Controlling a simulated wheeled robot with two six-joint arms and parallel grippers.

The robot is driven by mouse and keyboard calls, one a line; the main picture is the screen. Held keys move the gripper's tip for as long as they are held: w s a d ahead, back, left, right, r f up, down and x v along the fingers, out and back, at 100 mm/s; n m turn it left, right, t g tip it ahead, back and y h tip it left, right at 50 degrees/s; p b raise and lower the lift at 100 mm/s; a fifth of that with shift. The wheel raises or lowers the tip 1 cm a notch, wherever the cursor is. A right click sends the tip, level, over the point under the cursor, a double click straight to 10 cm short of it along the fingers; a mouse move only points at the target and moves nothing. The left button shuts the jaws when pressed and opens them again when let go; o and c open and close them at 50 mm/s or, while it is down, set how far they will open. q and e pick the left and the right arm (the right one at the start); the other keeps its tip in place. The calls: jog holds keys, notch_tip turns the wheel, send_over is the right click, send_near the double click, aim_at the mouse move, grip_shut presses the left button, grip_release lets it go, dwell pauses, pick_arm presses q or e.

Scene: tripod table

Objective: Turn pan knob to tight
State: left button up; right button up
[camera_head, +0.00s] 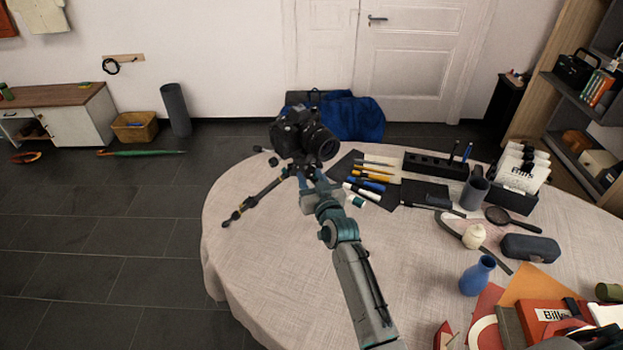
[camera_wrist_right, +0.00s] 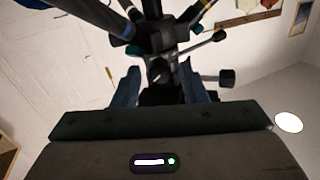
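A black camera (camera_head: 300,135) sits on a tripod (camera_head: 262,193) at the table's far left edge. My right gripper (camera_head: 308,172) is at the tripod head, just below the camera. In the right wrist view its two blue fingers (camera_wrist_right: 167,88) stand apart on either side of a dark part of the tripod head (camera_wrist_right: 160,70). I cannot tell whether they touch it. A dark knob (camera_wrist_right: 227,77) sticks out to the right of the fingers. I cannot tell which knob is the pan knob or how tight it is. My left gripper is not in view.
The round table (camera_head: 270,270) has a cloth and is clear at its front left. Pens and markers (camera_head: 370,175) lie on a dark mat right of the tripod.

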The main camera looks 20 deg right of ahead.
jog(key=shift+s, duration=0.15)
jog(key=shift+s+f, duration=0.15)
jog(key=shift+s, duration=0.15)
jog(key=s+b, duration=0.3)
jog(key=s, duration=0.7)
jog(key=shift+d, duration=0.35)
